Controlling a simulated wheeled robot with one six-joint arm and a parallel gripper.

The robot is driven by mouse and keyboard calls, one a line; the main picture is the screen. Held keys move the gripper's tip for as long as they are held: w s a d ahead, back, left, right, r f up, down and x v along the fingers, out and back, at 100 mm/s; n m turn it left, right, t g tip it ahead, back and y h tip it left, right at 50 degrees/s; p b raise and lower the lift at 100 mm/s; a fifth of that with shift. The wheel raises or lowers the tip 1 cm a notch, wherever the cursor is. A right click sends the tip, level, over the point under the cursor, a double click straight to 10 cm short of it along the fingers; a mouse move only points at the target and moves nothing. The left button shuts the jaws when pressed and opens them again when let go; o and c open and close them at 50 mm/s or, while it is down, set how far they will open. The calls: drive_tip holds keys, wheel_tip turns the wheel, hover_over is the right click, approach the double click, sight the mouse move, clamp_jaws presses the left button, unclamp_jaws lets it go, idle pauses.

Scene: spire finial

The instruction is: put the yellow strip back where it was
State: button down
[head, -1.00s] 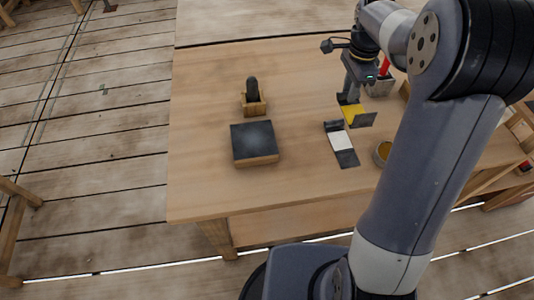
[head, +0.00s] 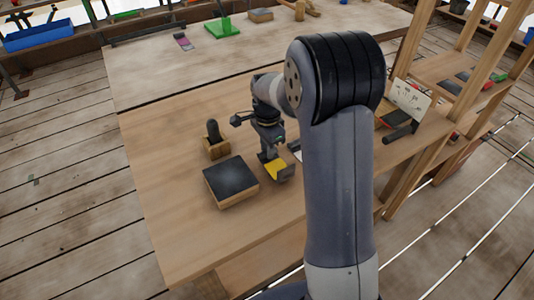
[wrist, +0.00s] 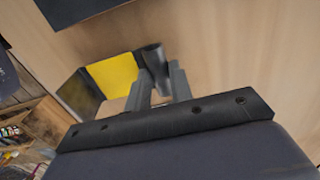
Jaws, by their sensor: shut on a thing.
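The yellow strip (head: 277,168) has a yellow middle and dark ends. My gripper (head: 266,157) is shut on it and holds it above the table, just right of the dark-topped block. In the wrist view the yellow strip (wrist: 114,76) shows beyond my gripper (wrist: 158,82), with one curved dark end at the fingers and a flat dark end to the left. The exact grip is partly hidden by the fingers.
The dark-topped wooden block (head: 231,180) lies on the wooden table (head: 170,205). A wooden holder with a dark upright peg (head: 214,138) stands behind it. A pale strip (head: 295,149) is mostly hidden by my arm. The table's front left is clear.

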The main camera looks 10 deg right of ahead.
drive_tip(key=shift+f, duration=1.25)
drive_tip(key=shift+f, duration=0.2)
drive_tip(key=c, duration=1.3)
unclamp_jaws()
drive_tip(key=shift+o, duration=0.2)
drive_tip(key=shift+r, duration=0.1)
wheel_tip(320, 180, up, 12)
drive_tip(key=shift+r, duration=0.15)
